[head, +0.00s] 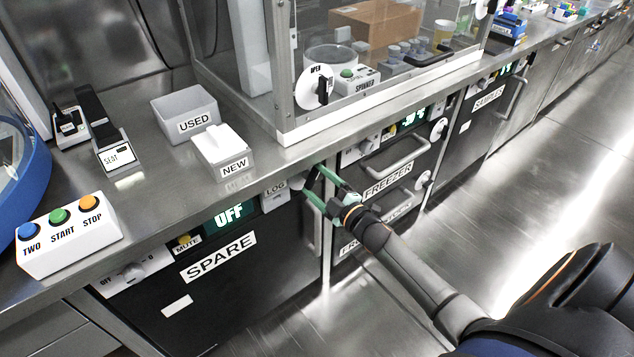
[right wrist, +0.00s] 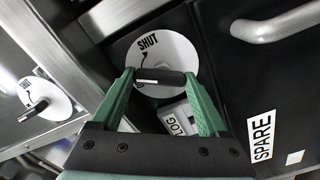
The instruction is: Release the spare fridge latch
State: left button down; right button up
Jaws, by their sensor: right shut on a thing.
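The spare fridge (head: 270,262) is the black-fronted unit labelled SPARE, under the counter at the left, with its door closed. Its latch is a white disc (right wrist: 183,52) marked SHUT, with a dark bar handle (right wrist: 165,77) across it. In the head view my gripper largely hides the latch. My right gripper (head: 313,181) is at the fridge's upper right corner. In the right wrist view its green fingers (right wrist: 160,79) are shut on the handle, one at each end of the bar. My left gripper is not in view.
The spare display (head: 229,213) reads OFF; a LOG tag (head: 275,190) is beside the latch. The freezer (head: 388,180), with its own handles and latches, stands right of it. The spare door handle (right wrist: 280,25) sticks out. The floor (head: 480,225) in front is clear.

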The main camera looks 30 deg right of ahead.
jog(key=n, duration=0.4)
jog(key=shift+f+b, duration=0.1)
jog(key=shift+b, duration=0.3)
jog(key=shift+n, duration=1.3)
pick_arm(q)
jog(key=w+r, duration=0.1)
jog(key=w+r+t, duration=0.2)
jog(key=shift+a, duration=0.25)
pick_arm(e)
jog(key=o, duration=1.2)
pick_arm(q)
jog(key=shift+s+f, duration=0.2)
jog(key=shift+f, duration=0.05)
pick_arm(e)
jog(key=shift+o, duration=0.2)
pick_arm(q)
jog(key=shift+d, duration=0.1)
